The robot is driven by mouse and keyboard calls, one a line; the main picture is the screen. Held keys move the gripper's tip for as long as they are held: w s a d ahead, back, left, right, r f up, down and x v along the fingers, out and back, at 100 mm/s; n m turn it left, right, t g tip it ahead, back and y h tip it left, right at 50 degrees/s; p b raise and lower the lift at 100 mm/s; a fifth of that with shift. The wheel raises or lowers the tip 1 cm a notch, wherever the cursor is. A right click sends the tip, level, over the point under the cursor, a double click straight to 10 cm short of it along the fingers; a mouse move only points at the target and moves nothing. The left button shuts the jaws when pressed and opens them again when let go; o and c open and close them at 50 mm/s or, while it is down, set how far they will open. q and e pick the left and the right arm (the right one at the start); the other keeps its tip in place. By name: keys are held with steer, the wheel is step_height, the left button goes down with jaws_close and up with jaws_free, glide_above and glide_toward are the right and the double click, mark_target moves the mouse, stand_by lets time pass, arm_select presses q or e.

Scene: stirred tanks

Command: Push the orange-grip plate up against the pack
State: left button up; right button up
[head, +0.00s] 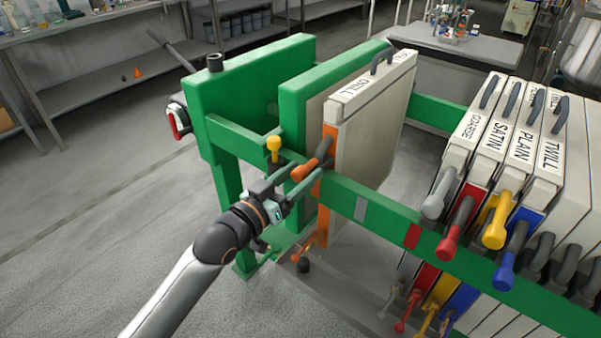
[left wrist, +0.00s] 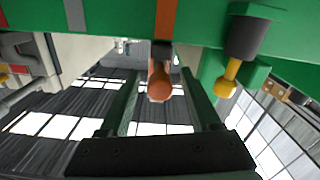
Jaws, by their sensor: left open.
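The orange-grip plate (head: 375,125), a pale slab labelled on top with an orange edge, hangs upright on the green rails close to a green end plate. Its orange grip (head: 306,170) sticks out over the near rail. The pack of pale plates (head: 487,130), with grey, red, yellow and blue grips, stands at the right, with a wide gap between. My left gripper (head: 294,191) is open at the orange grip. In the left wrist view the orange grip (left wrist: 159,88) lies between the two spread fingers; contact cannot be told. My right gripper is not in view.
The near green rail (head: 385,222) runs below the grips and carries grey and red marks. A yellow knob (head: 273,145) stands just left of the orange grip. The green end plate (head: 318,78) is behind it. A bench (head: 455,42) stands at the back.

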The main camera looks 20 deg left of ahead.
arm_select(q)
steer(key=shift+w, duration=0.1)
steer(key=shift+c, duration=0.2)
jaws_close()
stand_by(1.2)
